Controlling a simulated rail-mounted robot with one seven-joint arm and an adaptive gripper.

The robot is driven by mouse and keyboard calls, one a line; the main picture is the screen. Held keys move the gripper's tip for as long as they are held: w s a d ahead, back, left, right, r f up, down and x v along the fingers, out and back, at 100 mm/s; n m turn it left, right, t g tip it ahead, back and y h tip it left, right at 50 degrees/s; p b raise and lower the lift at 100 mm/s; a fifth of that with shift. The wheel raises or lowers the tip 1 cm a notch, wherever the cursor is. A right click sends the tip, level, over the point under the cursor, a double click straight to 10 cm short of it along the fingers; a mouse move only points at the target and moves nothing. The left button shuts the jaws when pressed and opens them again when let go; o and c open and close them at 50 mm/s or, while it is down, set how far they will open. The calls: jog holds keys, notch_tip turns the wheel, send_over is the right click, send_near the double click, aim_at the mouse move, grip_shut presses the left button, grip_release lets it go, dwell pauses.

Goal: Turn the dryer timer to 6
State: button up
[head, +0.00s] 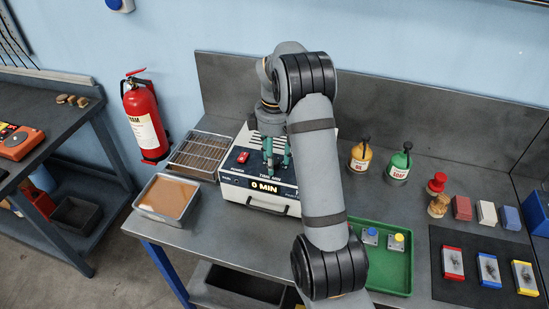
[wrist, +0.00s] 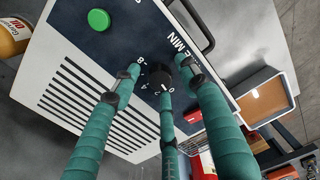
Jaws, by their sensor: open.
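The dryer is a white box with a dark top panel (head: 232,184) and vent slots, below my arm in the head view. Its display (head: 264,187) reads 0 MIN. The timer dial (wrist: 159,77) is a small black knob in the wrist view, ringed by white numbers, with its white mark near the 0. The gripper hides the dial in the head view. My gripper (head: 272,158) points down over the panel, its teal fingers apart. In the wrist view the gripper's (wrist: 161,76) fingertips surround the dial; I cannot tell whether they touch it.
A red button (head: 243,157) and a green button (wrist: 98,19) are on the panel. A tan-filled tray (head: 146,207) and wire rack (head: 180,162) are left. A green tray (head: 398,281), orange bottle (head: 359,158) and green bottle (head: 399,163) are right.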

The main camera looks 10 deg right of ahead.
jog(key=shift+c, duration=0.6)
grip_shut()
